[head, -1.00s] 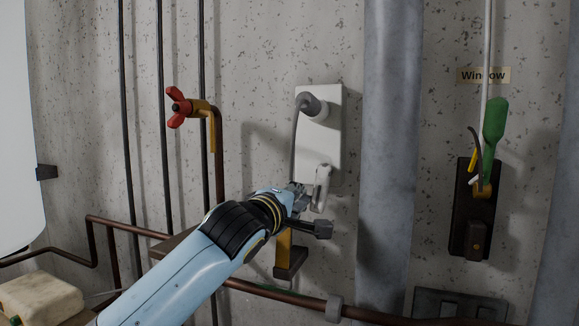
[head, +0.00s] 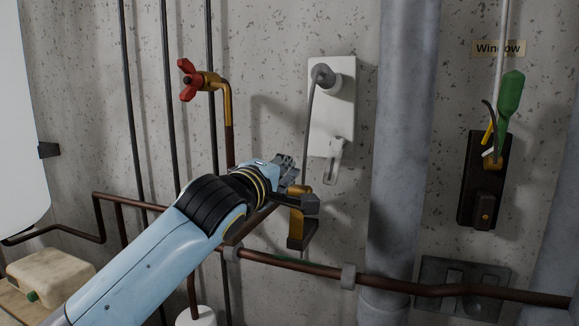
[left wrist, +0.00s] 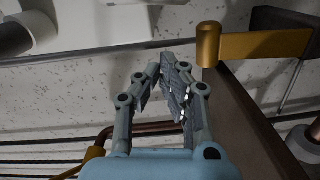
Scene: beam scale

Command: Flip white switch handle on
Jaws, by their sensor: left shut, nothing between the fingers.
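The white switch handle (head: 334,160) hangs downward from the lower part of a white wall plate (head: 333,112) in the head view. A grey plug with a cable (head: 324,76) sits on the upper part of the plate. My left gripper (head: 289,164) is shut and empty. It is left of the handle, with a visible gap between them. In the left wrist view my shut fingers (left wrist: 170,78) come together in the middle, with nothing between them. A grey cylinder (left wrist: 32,27) beside a white surface shows at the upper left there. My right gripper is not in view.
A brown and yellow fitting (head: 297,222) stands just below my left gripper; its yellow part is close in the left wrist view (left wrist: 209,45). A red-handled valve (head: 190,80) is at the left. A thick grey pipe (head: 402,150) runs right of the plate. A horizontal brown pipe (head: 310,268) crosses below.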

